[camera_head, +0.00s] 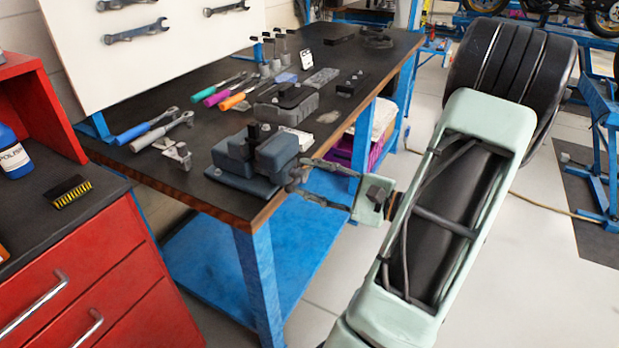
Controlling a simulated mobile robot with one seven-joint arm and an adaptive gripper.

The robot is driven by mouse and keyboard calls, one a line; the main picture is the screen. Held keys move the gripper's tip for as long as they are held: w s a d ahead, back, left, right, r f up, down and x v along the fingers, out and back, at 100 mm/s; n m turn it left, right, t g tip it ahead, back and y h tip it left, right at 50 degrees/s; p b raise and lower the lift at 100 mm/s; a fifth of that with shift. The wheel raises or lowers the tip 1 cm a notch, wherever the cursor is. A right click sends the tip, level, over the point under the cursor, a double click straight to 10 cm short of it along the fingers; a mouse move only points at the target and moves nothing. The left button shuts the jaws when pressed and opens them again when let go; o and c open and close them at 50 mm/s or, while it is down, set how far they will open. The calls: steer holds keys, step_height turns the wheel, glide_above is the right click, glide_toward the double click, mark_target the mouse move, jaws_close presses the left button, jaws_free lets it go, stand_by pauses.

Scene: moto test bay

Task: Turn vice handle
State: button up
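The blue-grey vice (246,160) is mounted at the front edge of the black-topped workbench. Its handle (296,175) is on the right side of the vice, past the bench edge, small and partly hidden by my fingertips. My gripper (303,177) reaches in from the right. Its two dark fingers are spread apart, one above and one below the handle end. I cannot tell whether either finger touches the handle. My pale green arm fills the right middle of the view.
The workbench (215,205) holds screwdrivers (225,90), two blue and grey-handled tools (150,130) and a metal bracket (173,153). A red cabinet (110,270) stands at the left front. A black tyre (505,65) is behind my arm. Floor (520,290) at right is open.

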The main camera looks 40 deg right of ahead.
steer(key=v, duration=1.2)
